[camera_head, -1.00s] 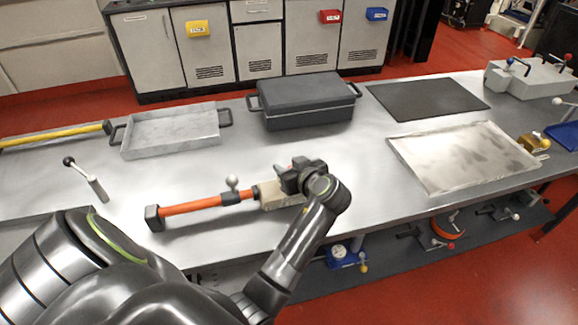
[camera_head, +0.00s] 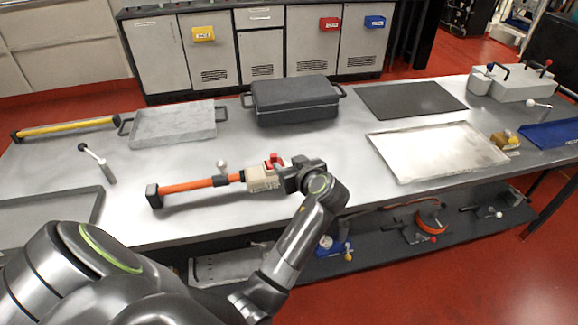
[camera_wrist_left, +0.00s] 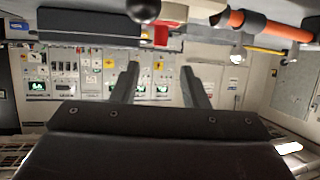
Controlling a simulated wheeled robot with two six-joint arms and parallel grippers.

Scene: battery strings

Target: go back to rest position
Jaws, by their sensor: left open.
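An orange bar tool (camera_head: 195,186) lies on the metal table, with a black end at left, a grey knob on top and a beige block (camera_head: 262,179) with a red part at right. My left gripper (camera_head: 282,176) is beside the beige block at its right end. The left wrist view shows its two fingers (camera_wrist_left: 158,76) spread apart with nothing between them. The orange bar (camera_wrist_left: 270,24) and its knob run along the top of that view, beyond the fingertips. My right gripper is not in view.
A grey tray (camera_head: 172,124), a dark lidded case (camera_head: 295,101), a black mat (camera_head: 408,99) and a pale metal tray (camera_head: 437,150) stand on the table (camera_head: 325,148). A small lever (camera_head: 98,160) and a yellow bar (camera_head: 66,127) are at left. The table middle is clear.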

